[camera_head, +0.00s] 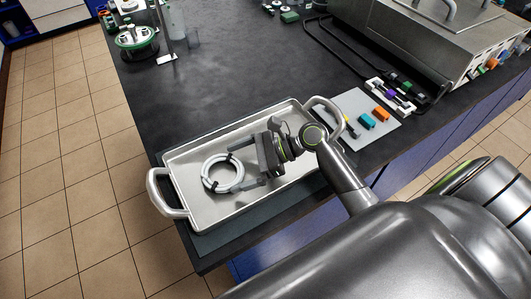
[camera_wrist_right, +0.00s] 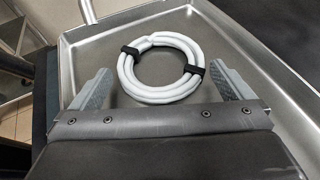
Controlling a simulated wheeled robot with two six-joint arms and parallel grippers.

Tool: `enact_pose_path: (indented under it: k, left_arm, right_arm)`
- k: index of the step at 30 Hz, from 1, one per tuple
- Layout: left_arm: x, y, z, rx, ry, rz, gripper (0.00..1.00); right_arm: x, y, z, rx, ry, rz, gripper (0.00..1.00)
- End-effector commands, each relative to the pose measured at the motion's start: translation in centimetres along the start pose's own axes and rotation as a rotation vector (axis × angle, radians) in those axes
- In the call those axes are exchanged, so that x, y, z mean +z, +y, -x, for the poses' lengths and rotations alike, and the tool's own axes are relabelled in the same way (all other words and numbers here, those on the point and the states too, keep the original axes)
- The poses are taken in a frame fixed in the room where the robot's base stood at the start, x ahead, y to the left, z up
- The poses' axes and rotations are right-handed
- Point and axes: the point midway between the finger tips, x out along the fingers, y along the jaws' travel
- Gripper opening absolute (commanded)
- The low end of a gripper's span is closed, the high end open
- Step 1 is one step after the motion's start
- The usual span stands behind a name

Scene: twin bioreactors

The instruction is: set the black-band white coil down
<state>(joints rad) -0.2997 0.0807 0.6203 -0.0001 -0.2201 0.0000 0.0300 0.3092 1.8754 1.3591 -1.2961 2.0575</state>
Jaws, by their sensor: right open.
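The white coil (camera_head: 207,178) with black bands lies flat in the metal tray (camera_head: 290,178), left of the tray's middle. In the right wrist view the coil (camera_wrist_right: 160,97) shows two black bands and rests on the tray floor (camera_wrist_right: 88,50). My right gripper (camera_head: 240,165) is over the tray, just right of the coil. Its two fingers (camera_wrist_right: 160,75) are spread wide, one on either side of the coil's near part, with visible gaps between them and the coil. Nothing is held. My left gripper is not in view.
The tray has raised handles (camera_head: 158,197) at both ends and sits on a mat near the table's front edge. A grey pad (camera_head: 363,105) with colored blocks lies beyond its right end. A metal apparatus (camera_head: 415,40) stands at back right. The dark tabletop (camera_head: 240,80) behind is mostly clear.

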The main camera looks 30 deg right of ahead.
Motion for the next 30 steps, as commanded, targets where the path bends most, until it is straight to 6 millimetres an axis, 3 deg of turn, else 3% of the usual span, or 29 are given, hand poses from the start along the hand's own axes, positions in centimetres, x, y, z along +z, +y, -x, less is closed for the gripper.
enact_pose_path:
  k: [16,21,30]
  left_arm:
    - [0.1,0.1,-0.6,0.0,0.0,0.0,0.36]
    - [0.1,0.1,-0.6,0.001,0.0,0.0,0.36]
    - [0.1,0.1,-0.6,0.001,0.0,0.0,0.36]
  right_arm:
    - [-0.1,0.0,8.0,0.0,0.004,-0.001,1.0]
    - [-0.1,0.0,9.3,0.0,0.002,0.0,1.0]
    - [0.0,0.0,9.9,0.0,-0.001,-0.001,1.0]
